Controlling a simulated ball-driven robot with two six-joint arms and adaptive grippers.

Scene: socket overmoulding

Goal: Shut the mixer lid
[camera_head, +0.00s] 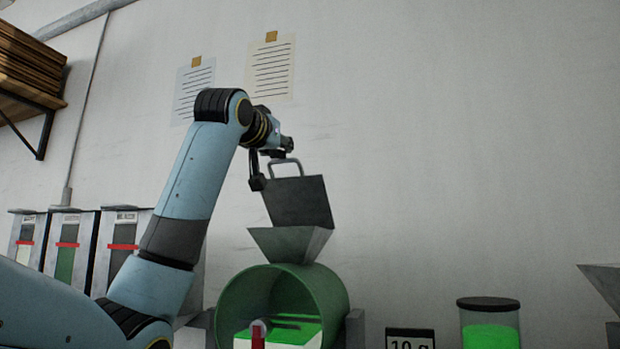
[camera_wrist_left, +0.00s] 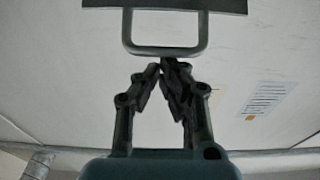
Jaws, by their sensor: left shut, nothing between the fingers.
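The mixer is a green drum (camera_head: 335,290) with a grey hopper (camera_head: 290,243) on top. Its dark flat lid (camera_head: 300,202) stands raised and tilted above the hopper, with a grey loop handle (camera_head: 285,163) on its upper edge. My left gripper (camera_head: 274,153) is at the handle, shut and empty. In the left wrist view the closed fingertips (camera_wrist_left: 162,68) are just short of the handle's bar (camera_wrist_left: 165,50), and the lid's edge (camera_wrist_left: 165,5) shows beyond it. Whether they touch the handle I cannot tell. My right gripper is not in view.
Several bins (camera_head: 68,245) with red bands stand at the left behind my arm. A jar of bright green material (camera_head: 489,325) and a small display reading 10 g (camera_head: 410,338) are at the lower right. Paper sheets (camera_head: 270,70) hang on the wall. The space right of the lid is clear.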

